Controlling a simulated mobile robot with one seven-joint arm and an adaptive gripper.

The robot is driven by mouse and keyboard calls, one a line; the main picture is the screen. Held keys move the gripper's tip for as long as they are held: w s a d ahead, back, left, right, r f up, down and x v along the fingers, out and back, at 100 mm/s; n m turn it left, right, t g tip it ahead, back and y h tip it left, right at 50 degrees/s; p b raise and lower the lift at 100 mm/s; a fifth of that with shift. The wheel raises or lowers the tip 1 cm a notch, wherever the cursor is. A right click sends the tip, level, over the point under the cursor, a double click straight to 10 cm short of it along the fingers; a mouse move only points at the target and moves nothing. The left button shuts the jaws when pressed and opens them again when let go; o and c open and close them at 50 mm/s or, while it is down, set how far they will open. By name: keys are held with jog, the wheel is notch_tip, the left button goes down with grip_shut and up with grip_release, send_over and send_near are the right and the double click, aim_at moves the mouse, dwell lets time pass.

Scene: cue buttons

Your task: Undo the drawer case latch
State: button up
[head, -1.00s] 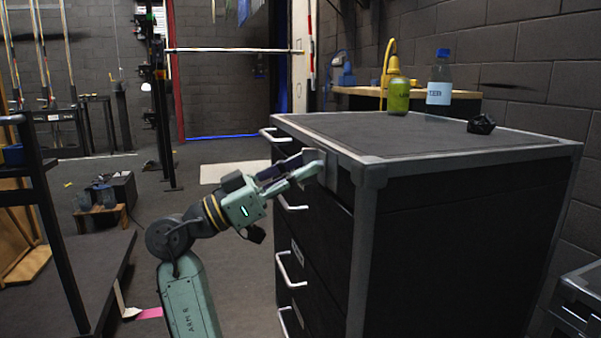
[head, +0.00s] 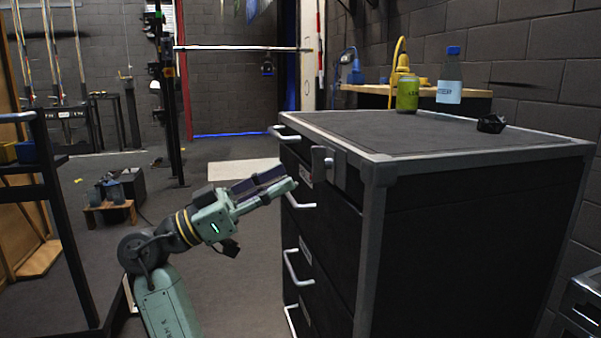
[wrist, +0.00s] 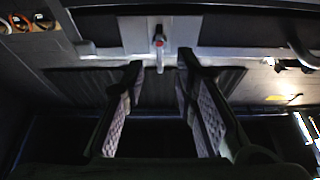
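The drawer case (head: 445,215) is a black cabinet with grey metal edging, on the right in the head view. Its latch (head: 328,163) is a small metal fitting on a grey plate at the top of the drawer front. In the wrist view the latch (wrist: 159,42) shows a small lever with a red mark, straight ahead between the fingers. My gripper (head: 286,180) is left of the latch and a little lower, apart from it. In the wrist view my gripper (wrist: 160,70) is open, with nothing between its fingers. I cannot tell whether the latch is undone.
Drawer handles (head: 299,268) stick out below the latch. A green can (head: 407,96), a labelled bottle (head: 448,85) and a small black object (head: 491,124) stand on the case top. A dark rack (head: 60,220) is at left.

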jog(key=v, duration=0.5)
jog(key=shift+s+a+f, duration=0.1)
jog(key=shift+a+f, duration=0.05)
jog(key=shift+a, duration=0.15)
